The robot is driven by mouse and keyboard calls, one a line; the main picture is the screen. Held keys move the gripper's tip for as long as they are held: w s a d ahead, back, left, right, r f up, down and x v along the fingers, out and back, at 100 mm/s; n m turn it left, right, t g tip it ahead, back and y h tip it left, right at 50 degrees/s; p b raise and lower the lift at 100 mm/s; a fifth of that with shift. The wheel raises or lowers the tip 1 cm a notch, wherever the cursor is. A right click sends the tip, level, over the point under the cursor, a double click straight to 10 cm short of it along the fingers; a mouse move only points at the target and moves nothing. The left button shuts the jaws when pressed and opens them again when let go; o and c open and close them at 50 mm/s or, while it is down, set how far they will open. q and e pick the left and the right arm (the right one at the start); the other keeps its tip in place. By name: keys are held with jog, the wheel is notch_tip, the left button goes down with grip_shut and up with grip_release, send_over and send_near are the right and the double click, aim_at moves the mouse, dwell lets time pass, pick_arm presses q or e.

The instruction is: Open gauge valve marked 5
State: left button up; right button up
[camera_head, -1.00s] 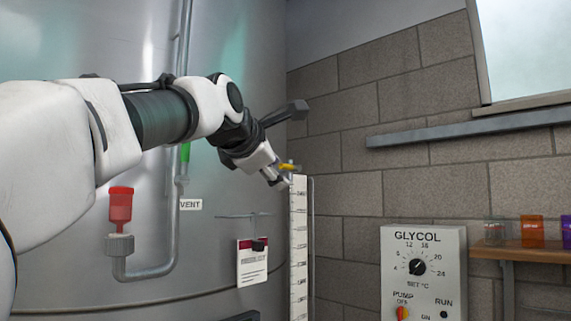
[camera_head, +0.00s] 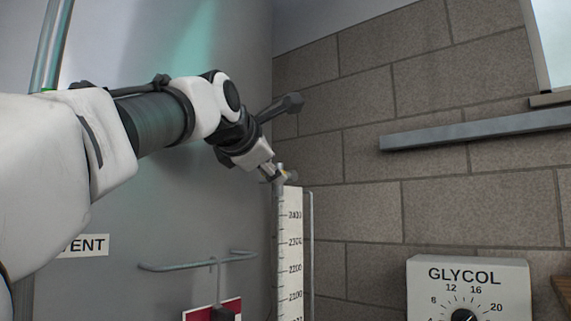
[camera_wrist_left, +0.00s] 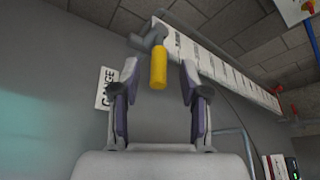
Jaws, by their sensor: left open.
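The gauge valve shows in the left wrist view as a grey body (camera_wrist_left: 151,38) with a yellow lever (camera_wrist_left: 158,70). It sits at the end of a long white scale strip (camera_wrist_left: 215,60), which stands upright against the tank in the head view (camera_head: 291,245). A "GAUGE" label (camera_wrist_left: 106,88) is beside it; I see no number 5. My left gripper (camera_wrist_left: 160,72) is open, with one finger on each side of the yellow lever and gaps visible. In the head view my left gripper (camera_head: 271,173) is at the strip's top, where the lever is mostly hidden. My right gripper is not in view.
The steel tank (camera_head: 200,220) fills the left. A thin rail (camera_head: 198,262) with a hanging tag juts from it below my gripper. A "GLYCOL" control box (camera_head: 468,285) and a grey ledge (camera_head: 475,131) are on the block wall at right.

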pick_arm(q)
jog(key=w, duration=0.1)
jog(key=w+f, duration=0.1)
jog(key=w, duration=0.1)
jog(key=w+f, duration=0.1)
jog(key=w, duration=0.1)
jog(key=shift+w+p, duration=0.2)
jog(key=shift+p, duration=0.15)
jog(key=shift+s+r, duration=0.15)
jog(key=shift+s, duration=0.1)
jog(key=c, duration=0.5)
jog(key=shift+s+d+r, duration=0.15)
jog(key=shift+s+r, duration=0.05)
jog(key=shift+s, duration=0.25)
grip_shut()
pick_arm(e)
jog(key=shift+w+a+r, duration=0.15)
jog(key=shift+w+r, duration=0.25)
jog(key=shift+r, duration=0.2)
